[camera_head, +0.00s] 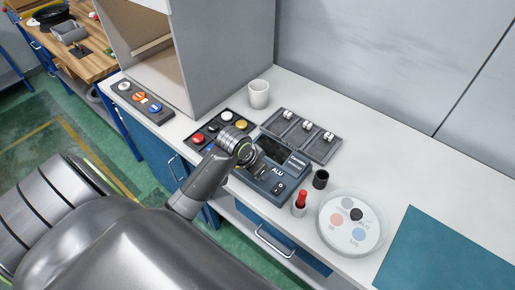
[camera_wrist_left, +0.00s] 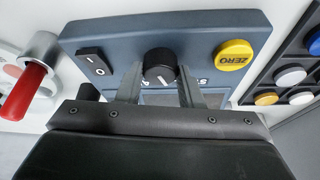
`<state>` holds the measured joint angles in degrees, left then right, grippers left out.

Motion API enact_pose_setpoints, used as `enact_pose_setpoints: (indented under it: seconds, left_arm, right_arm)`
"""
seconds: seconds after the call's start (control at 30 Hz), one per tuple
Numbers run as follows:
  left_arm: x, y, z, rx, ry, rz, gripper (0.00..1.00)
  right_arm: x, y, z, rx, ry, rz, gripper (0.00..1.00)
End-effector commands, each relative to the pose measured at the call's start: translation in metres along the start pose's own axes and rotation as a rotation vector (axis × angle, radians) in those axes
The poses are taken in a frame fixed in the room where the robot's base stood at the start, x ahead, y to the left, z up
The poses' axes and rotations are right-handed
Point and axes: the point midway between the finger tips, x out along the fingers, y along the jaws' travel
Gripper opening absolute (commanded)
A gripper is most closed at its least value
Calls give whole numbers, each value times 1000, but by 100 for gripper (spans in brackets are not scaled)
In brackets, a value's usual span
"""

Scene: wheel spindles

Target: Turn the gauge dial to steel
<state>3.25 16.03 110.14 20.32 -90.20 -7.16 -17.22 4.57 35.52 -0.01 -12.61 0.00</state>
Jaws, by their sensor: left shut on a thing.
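The gauge (camera_head: 262,188) is a blue-grey box on the bench, with the letters ALU on its face in the head view. In the left wrist view its panel (camera_wrist_left: 115,50) bears a black dial (camera_wrist_left: 160,66) with a white mark pointing down and slightly right. Lettering starting with S shows right of the dial, partly covered by a finger. My left gripper (camera_head: 258,168) is over the gauge; in the wrist view its fingers (camera_wrist_left: 159,88) stand either side of the dial, shut on it. A yellow ZERO button (camera_wrist_left: 234,55) and a black switch (camera_wrist_left: 95,62) flank the dial.
A red-topped stick (camera_head: 300,199) in a pale holder and a black cup (camera_head: 320,179) stand right of the gauge. A labelled round dish (camera_head: 325,236), a spindle tray (camera_head: 324,151), a coloured-disc tray and a mug (camera_head: 258,95) surround it. A teal mat (camera_head: 450,255) lies far right.

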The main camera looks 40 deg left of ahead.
Motion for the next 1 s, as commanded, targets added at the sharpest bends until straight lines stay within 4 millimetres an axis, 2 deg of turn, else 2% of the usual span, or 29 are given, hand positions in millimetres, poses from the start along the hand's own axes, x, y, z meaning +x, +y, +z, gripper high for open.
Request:
enact_pose_setpoints:
  seconds: [0.03, 0.3, 0.9, 0.93, 1.0]
  left_arm:
    - [-6, 1, -3, -30, 1, -10, 11]
    - [-3, 1, -2, -137, 3, -57, 11]
    - [0, 1, -2, -176, 5, -74, 11]
    - [0, 1, -2, -176, 5, -74, 35]
    - [0, 1, -2, -176, 4, -74, 44]
  right_arm:
    - [-11, 1, -1, 0, 0, 0, 36]
    - [-28, 2, -3, 0, 1, 0, 36]
    - [-31, 2, -4, 0, 1, 0, 36]
    - [-31, 2, -4, 0, 1, 0, 36]
    - [-31, 2, -4, 0, 1, 0, 36]
